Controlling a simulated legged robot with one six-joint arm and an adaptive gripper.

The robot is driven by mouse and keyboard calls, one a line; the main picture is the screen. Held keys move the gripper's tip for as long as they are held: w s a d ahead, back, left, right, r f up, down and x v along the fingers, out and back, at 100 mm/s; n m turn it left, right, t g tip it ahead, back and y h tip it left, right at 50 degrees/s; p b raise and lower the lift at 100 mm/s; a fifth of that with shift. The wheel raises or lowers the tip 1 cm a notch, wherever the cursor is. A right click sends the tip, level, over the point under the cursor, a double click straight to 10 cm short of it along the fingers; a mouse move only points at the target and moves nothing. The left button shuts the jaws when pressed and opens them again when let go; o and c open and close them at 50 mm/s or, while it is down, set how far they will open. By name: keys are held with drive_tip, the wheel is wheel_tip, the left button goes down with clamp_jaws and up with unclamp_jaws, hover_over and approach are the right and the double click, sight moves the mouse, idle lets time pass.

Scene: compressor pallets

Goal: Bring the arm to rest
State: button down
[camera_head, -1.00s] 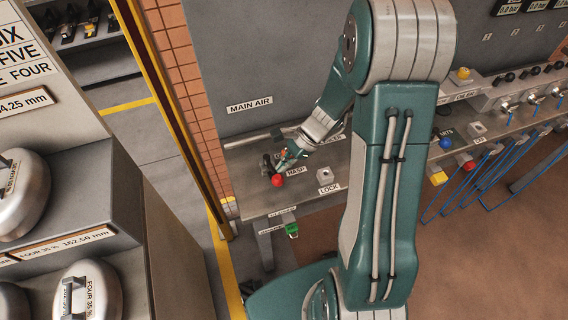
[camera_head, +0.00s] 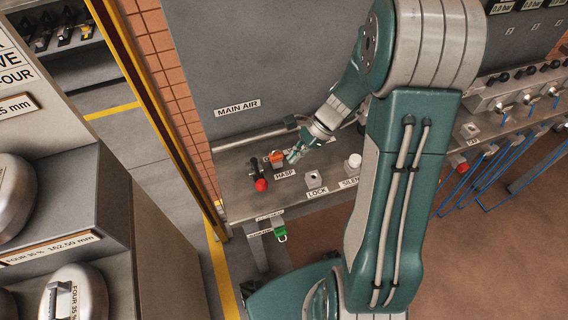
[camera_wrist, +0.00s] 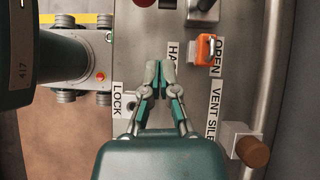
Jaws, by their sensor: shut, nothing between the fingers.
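My arm reaches across the right half of the head view to the MAIN AIR bench. My gripper (camera_head: 293,156) is at its end, just above the bench top near the HASP label (camera_head: 285,173). In the wrist view my gripper (camera_wrist: 160,88) has its fingertips together with nothing between them, over the bare metal between the LOCK label (camera_wrist: 117,100) and the VENT SILENCER label, which is partly hidden. An orange hasp (camera_wrist: 204,52) lies ahead and to the right of the fingers there, apart from them.
A bench with valves and blue hoses is on the right. A brown-ended silencer (camera_wrist: 252,151) shows in the wrist view.

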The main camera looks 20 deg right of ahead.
drive_tip(key=shift+s+a+r+v, duration=0.2)
drive_tip(key=shift+a+r+v, duration=0.2)
drive_tip(key=shift+v, duration=2.85)
drive_tip(key=s+a+r+n+t+h, duration=0.3)
drive_tip(key=s+r+n+h, duration=0.1)
drive_tip(key=s+r+n, duration=0.3)
drive_tip(key=s+a+r+n+t+h, duration=0.3)
drive_tip(key=s+a+r+n+h, duration=0.1)
drive_tip(key=s+r+n, duration=0.3)
drive_tip(key=r+n, duration=0.1)
drive_tip(key=n, duration=0.1)
drive_tip(key=shift+n, duration=0.4)
drive_tip(key=shift+a, duration=0.1)
